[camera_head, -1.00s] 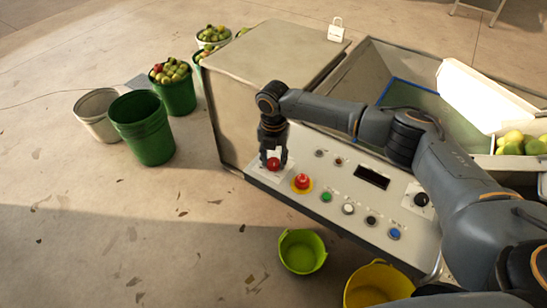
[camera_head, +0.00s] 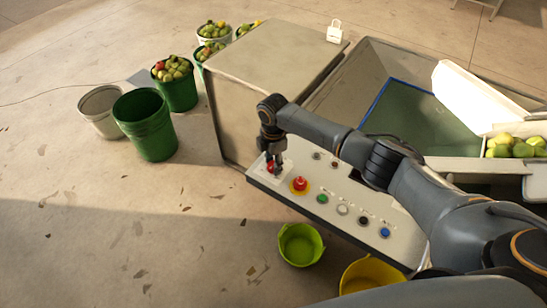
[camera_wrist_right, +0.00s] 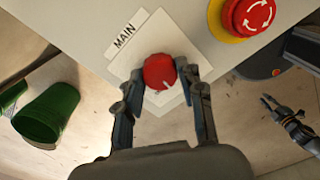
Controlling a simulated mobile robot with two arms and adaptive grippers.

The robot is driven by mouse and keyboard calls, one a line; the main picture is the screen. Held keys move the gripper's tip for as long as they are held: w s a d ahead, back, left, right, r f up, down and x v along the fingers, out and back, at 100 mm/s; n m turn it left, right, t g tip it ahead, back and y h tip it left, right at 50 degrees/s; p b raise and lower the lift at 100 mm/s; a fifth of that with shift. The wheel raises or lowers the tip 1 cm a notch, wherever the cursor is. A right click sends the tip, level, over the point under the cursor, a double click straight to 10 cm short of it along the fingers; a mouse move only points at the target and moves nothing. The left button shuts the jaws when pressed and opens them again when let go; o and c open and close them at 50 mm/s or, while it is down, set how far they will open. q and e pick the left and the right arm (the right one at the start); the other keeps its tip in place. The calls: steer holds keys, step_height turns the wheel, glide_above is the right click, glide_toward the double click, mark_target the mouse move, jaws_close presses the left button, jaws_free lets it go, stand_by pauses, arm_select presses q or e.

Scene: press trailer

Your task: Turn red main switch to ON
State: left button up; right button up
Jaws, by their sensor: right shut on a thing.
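The red main switch (camera_head: 271,167) sits on a white plate at the left end of the control panel (camera_head: 325,217). In the right wrist view the red knob (camera_wrist_right: 159,71) lies beside a label reading MAIN (camera_wrist_right: 125,36). A white mark on the knob points to the lower right in that view. My right gripper (camera_head: 273,165) is over the switch, and its fingers (camera_wrist_right: 161,82) are shut on the knob from both sides. The ON and OFF lettering is not readable. The left gripper cannot be made out in the head view.
A red emergency stop button (camera_head: 300,184) on a yellow ring is close to the switch; it also shows in the wrist view (camera_wrist_right: 250,14). Several coloured buttons follow along the panel. A green bucket (camera_head: 301,244) and a yellow bucket (camera_head: 370,275) stand in front.

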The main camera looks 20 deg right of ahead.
steer(key=m+p, duration=0.2)
steer(key=m, duration=0.2)
steer(key=shift+r, duration=0.1)
steer(key=shift+m+p, duration=0.85)
steer(key=shift+m, duration=1.25)
steer(key=o, duration=1.2)
steer(key=shift+c, duration=0.2)
step_height(320, 180, up, 12)
